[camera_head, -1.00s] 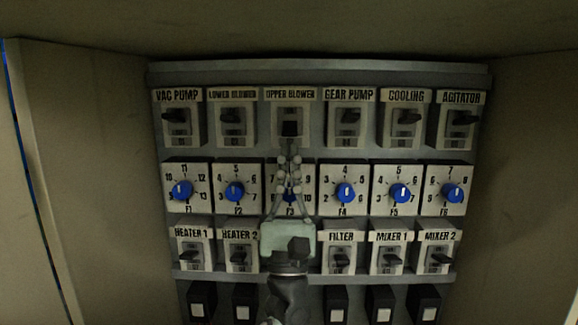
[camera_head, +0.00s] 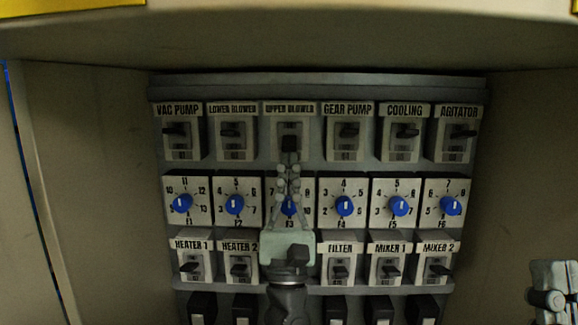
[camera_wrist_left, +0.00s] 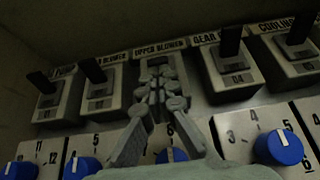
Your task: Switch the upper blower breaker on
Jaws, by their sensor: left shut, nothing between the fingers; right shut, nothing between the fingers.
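The upper blower breaker (camera_head: 289,126) is the third switch in the top row. Its dark lever (camera_head: 290,143) sits lower than the levers beside it. My left gripper (camera_head: 289,168) is shut and empty, with its fingertips just below or at that lever. In the left wrist view the closed fingertips (camera_wrist_left: 158,72) overlap the front of the upper blower breaker (camera_wrist_left: 160,50) and hide its lever, so I cannot tell whether they touch. My right gripper (camera_head: 550,298) is shut at the lower right edge, away from the panel.
The lower blower breaker (camera_head: 232,140) and the gear pump breaker (camera_head: 349,140) flank it closely. Below is a row of blue knobs (camera_head: 344,205), then another breaker row with the filter breaker (camera_head: 339,265). Cabinet walls (camera_head: 100,190) enclose the panel on both sides.

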